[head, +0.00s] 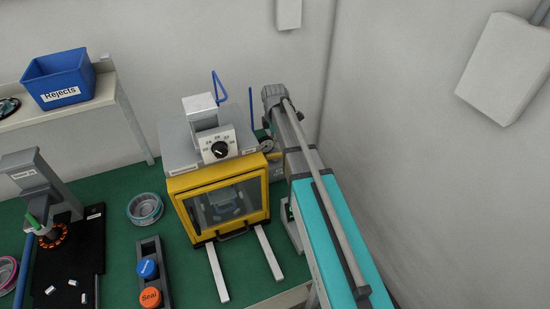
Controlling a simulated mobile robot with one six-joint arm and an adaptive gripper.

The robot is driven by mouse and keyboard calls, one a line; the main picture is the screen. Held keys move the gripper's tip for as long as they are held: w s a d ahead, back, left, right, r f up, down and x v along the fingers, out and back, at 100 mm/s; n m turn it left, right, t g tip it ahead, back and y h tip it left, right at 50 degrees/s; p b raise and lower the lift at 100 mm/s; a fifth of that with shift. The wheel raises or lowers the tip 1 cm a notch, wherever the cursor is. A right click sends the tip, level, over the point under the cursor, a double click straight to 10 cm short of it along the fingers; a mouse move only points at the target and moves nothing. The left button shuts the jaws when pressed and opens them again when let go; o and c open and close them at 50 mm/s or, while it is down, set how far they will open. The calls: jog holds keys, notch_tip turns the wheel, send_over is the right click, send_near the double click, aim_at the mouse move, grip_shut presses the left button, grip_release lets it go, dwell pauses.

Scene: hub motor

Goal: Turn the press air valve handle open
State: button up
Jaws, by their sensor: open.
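The press (218,206) has a yellow front frame with a clear window and stands on the green bench. A white box with a black selector knob (220,149) sits on top of it. A small round gauge (261,135) and a thin blue air line (251,108) are at its back right. I cannot make out the air valve handle; my arm covers part of that area. My grey and teal arm reaches from the lower right to the press's right side. My gripper's fingers do not show.
Two white rails (268,252) stick out before the press. A button box (151,271) with blue and orange "Seal" buttons, a round dish (145,208) and a black fixture (75,260) are left. A blue "Rejects" bin (58,79) is on a shelf. Walls close the back and right.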

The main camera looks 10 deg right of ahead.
aim_at(274, 154)
jog(key=shift+f+b, duration=3.65)
jog(key=shift+f, duration=0.3)
